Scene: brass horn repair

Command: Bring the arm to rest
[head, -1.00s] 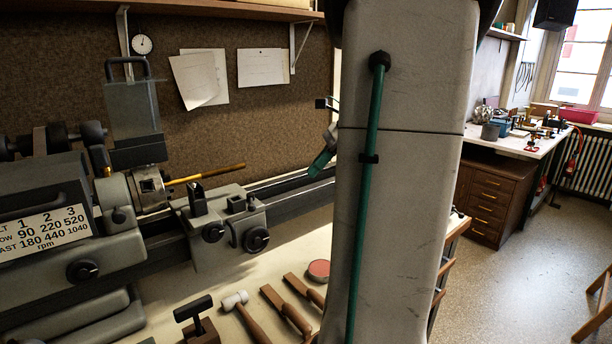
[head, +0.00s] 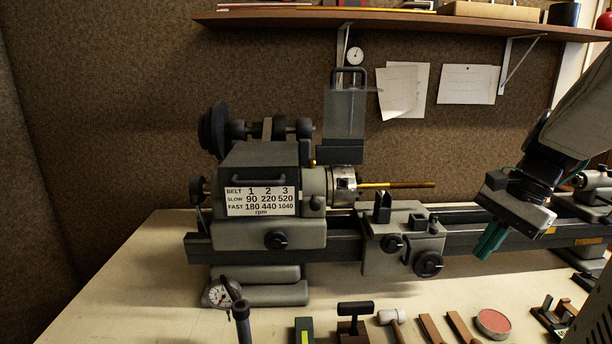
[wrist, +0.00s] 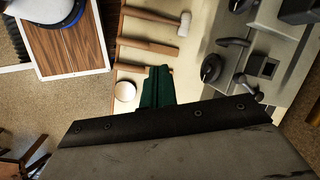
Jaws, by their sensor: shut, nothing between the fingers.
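My gripper (head: 490,240) hangs over the right part of the lathe bed in the head view, with its green fingers pointing down and a little left. The fingers are together and hold nothing. In the wrist view the green fingers (wrist: 157,88) show closed above the bench front, near a pale round tin (wrist: 125,91). The rest of my arm rises to the right edge of the head view.
A lathe (head: 262,190) stands on the bench (head: 130,300), with a brass rod (head: 400,185) in its chuck. A mallet (head: 391,318), a red round tin (head: 493,322) and files lie along the front. A shelf (head: 400,20) runs above.

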